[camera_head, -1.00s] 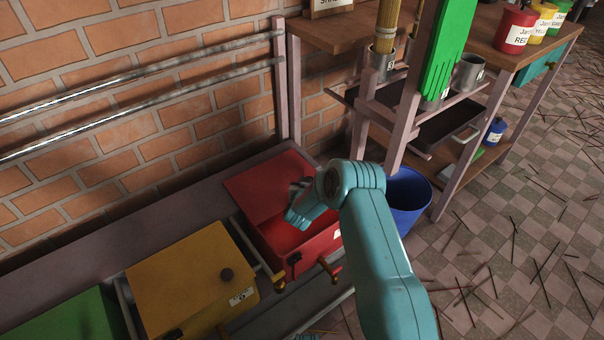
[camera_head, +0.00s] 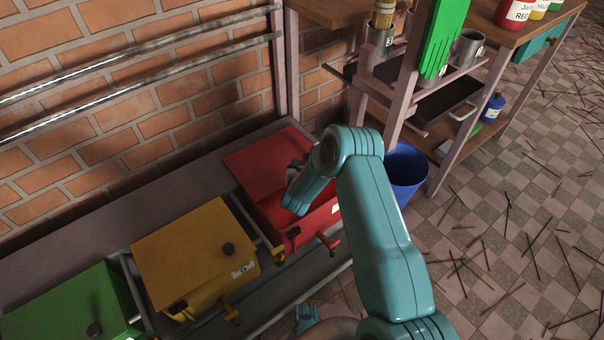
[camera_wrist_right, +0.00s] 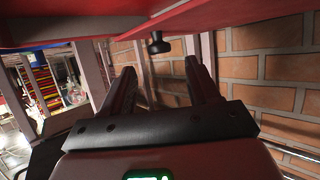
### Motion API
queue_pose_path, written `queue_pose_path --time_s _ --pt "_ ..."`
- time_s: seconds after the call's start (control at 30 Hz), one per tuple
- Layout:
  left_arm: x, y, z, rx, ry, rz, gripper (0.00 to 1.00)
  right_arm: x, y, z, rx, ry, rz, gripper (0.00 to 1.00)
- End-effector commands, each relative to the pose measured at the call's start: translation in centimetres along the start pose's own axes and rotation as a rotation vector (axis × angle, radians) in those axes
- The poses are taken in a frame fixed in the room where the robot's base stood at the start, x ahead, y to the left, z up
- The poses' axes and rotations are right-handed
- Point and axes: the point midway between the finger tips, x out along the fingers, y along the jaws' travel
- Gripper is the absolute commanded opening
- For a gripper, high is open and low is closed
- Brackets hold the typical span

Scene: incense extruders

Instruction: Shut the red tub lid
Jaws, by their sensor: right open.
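The red tub (camera_head: 321,221) stands at the right end of the row of tubs. Its red lid (camera_head: 258,158) is raised and leans back toward the brick wall; its knob is hidden in the head view. My right arm reaches over the tub, and my right gripper (camera_head: 294,169) is at the lid's right side, mostly hidden by the wrist. In the right wrist view my right gripper (camera_wrist_right: 160,88) is open with nothing between its fingers. A red panel with a black knob (camera_wrist_right: 158,43) crosses the top, beyond the fingertips.
A yellow tub (camera_head: 195,258) and a green tub (camera_head: 75,308) stand to the left, lids down. A blue bin (camera_head: 407,172) and a wooden shelf stand lie to the right. Metal rails run along the brick wall behind.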

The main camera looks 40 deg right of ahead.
Motion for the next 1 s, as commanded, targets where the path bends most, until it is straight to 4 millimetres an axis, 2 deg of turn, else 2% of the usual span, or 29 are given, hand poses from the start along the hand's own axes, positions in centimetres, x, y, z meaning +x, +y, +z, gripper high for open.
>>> queue_pose_path --time_s 0.03,0.2,0.4,0.6,1.0 --pt "-1.3 0.4 0.4 -0.003 -0.016 -0.001 0.41 -1.8 0.0 -0.6 -0.004 -0.005 -0.003 0.61" --pt "-2.8 1.1 1.2 -0.001 -0.042 -0.001 0.41 -6.3 -0.1 -0.5 -0.004 -0.004 -0.004 0.61" --pt "-3.7 1.6 1.4 0.008 -0.049 0.001 0.41 -10.2 0.0 -0.2 -0.002 -0.002 -0.002 0.61" --pt "-3.9 1.8 1.6 0.012 -0.052 0.001 0.41 -11.8 0.0 -0.1 0.000 -0.001 -0.001 0.61" --pt "-3.9 1.8 1.6 0.013 -0.052 0.001 0.41 -11.9 0.0 0.0 0.000 0.000 0.000 0.61"
